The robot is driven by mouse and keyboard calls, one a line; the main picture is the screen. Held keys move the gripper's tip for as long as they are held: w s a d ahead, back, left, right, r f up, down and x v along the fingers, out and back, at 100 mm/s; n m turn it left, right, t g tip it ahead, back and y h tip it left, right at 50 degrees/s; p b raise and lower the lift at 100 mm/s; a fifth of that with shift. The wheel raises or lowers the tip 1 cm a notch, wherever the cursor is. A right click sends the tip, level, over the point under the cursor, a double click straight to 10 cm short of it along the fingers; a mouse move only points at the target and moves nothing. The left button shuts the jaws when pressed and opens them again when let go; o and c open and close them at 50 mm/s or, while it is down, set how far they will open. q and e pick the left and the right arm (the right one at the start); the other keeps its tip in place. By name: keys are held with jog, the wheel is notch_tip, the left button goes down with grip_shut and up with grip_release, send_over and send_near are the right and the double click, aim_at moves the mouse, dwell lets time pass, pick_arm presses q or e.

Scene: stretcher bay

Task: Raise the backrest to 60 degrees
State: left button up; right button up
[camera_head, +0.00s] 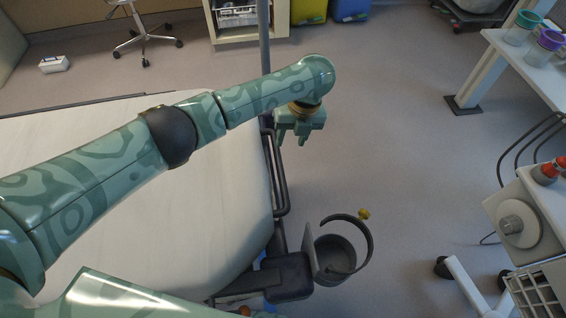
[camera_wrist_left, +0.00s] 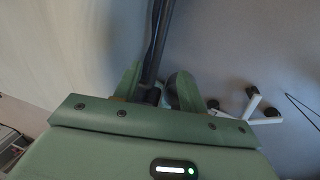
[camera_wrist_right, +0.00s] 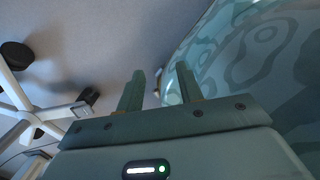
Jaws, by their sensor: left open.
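The stretcher's white mattress (camera_head: 190,215) fills the left of the head view and looks flat; I cannot tell where its backrest section begins. A dark side rail (camera_head: 280,185) runs along its right edge. My left gripper (camera_head: 291,140) is open above the rail's far end. In the left wrist view, dark bars (camera_wrist_left: 154,55) pass between and beyond the open left fingers (camera_wrist_left: 158,88); contact cannot be told. My right gripper (camera_wrist_right: 158,92) shows only in its wrist view, with its fingers apart and nothing between them. No backrest handle or angle scale can be made out.
A vertical pole (camera_head: 264,45) rises beyond the rail. A white table (camera_head: 525,60) and equipment stand right. Floor between is clear.

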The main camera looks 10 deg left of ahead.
pick_arm(q)
jog(key=b, duration=0.5)
send_near(281, 169)
jog(key=f, duration=0.5)
jog(key=shift+s+a+f, duration=0.15)
jog(key=shift+a, duration=0.2)
jog(key=f, duration=0.1)
jog(key=f+b, duration=0.1)
jog(key=shift+s+a+f, duration=0.1)
jog(key=shift+a+f, duration=0.3)
jog(key=shift+f, duration=0.25)
pick_arm(e)
jog(key=shift+n+g, duration=0.3)
jog(key=shift+g, duration=0.1)
jog(key=shift+s+d+f, duration=0.1)
jog(key=shift+d+f, duration=0.25)
jog(key=shift+f, duration=0.55)
jog(key=shift+s+d+f, duration=0.15)
jog(key=shift+d+f, duration=0.25)
jog(key=shift+f, duration=0.55)
jog(key=shift+s+d+f, duration=0.1)
jog(key=shift+d+f, duration=0.25)
jog(key=shift+f, duration=0.55)
